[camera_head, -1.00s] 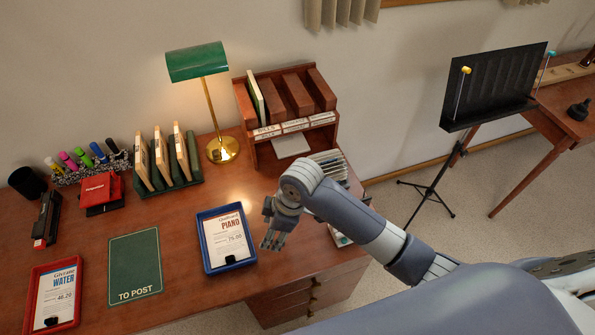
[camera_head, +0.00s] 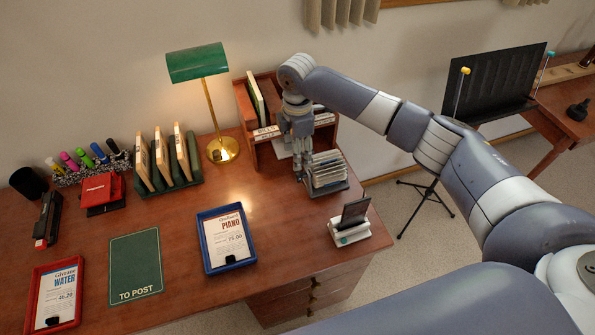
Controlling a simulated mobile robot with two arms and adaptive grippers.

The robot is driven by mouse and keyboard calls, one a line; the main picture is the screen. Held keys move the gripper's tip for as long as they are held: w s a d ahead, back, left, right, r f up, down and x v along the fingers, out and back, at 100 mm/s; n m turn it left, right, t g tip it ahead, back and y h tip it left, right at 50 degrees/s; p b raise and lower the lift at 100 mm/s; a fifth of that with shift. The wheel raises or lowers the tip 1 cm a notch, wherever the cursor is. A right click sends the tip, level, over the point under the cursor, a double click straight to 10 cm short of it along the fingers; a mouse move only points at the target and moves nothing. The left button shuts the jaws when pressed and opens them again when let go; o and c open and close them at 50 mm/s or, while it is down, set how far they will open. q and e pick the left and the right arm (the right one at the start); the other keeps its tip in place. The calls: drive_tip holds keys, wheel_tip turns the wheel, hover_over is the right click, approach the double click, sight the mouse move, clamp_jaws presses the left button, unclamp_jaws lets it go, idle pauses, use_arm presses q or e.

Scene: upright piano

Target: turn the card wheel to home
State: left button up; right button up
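The card wheel (camera_head: 328,171), a fan of pale cards in a dark grey stand, sits near the right end of the wooden desk. My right gripper (camera_head: 300,174) points down at its left side, close to the cards. I cannot tell whether the gripper touches them. The fingers are small and partly overlapped, so their opening is unclear. Part of the wheel's left side is hidden behind the gripper. My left gripper is not in view.
A wooden file rack (camera_head: 265,136) stands just behind my gripper, and a green lamp (camera_head: 197,63) to its left. A white stand with a dark plate (camera_head: 349,229) is in front of the wheel. A blue tray (camera_head: 205,262) lies to the left. The desk front between them is clear.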

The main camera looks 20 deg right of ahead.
sight(297, 172)
wheel_tip(297, 172, down, 9)
drive_tip(key=shift+f+p, duration=0.2)
drive_tip(key=shift+p, duration=0.35)
drive_tip(key=c, duration=1.1)
drive_tip(key=shift+w+f+b, duration=0.1)
drive_tip(key=shift+f+b, duration=0.05)
drive_tip(key=shift+b, duration=0.45)
drive_tip(key=g+b, duration=0.1)
drive_tip(key=b, duration=0.4)
drive_tip(key=w+g+b, duration=0.1)
drive_tip(key=g+b, duration=0.1)
drive_tip(key=b, duration=0.4)
drive_tip(key=shift+g+b, duration=0.3)
drive_tip(key=shift+s+b, duration=0.1)
drive_tip(key=shift+b, duration=0.6)
drive_tip(key=shift+r+g, duration=0.25)
drive_tip(key=shift+g, duration=0.05)
